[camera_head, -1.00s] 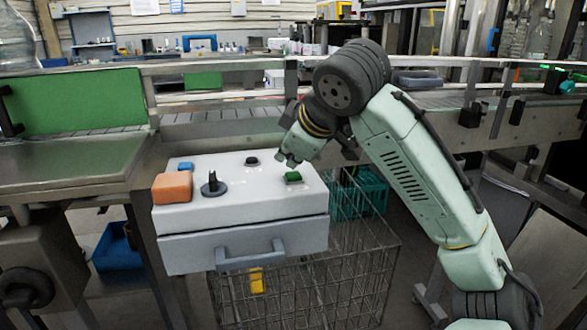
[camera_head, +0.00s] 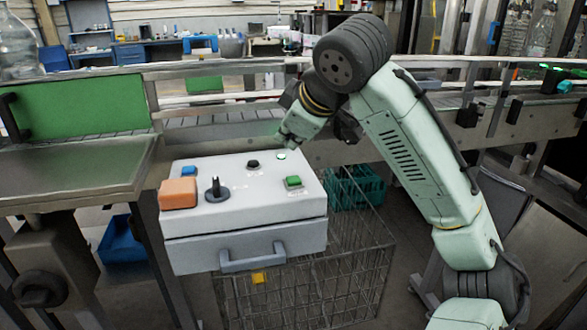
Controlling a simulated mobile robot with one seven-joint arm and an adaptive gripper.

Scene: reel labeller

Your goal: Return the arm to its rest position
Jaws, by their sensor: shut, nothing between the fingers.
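My gripper (camera_head: 284,140) is at the end of my pale green arm, above the far right part of a white control box. It is shut and empty, and appears apart from the box top. The white control box (camera_head: 232,215) carries a green button (camera_head: 293,182), a black button (camera_head: 253,164), a black rotary knob (camera_head: 216,190), a blue button (camera_head: 187,170) and an orange block (camera_head: 178,193). The box front has a grey handle (camera_head: 254,260).
A wire basket (camera_head: 330,275) stands below and right of the box. A teal crate (camera_head: 357,188) sits behind it. A conveyor with rails (camera_head: 420,115) runs across behind my arm. A metal table with a green panel (camera_head: 80,101) is at left. A blue bin (camera_head: 121,241) sits beneath.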

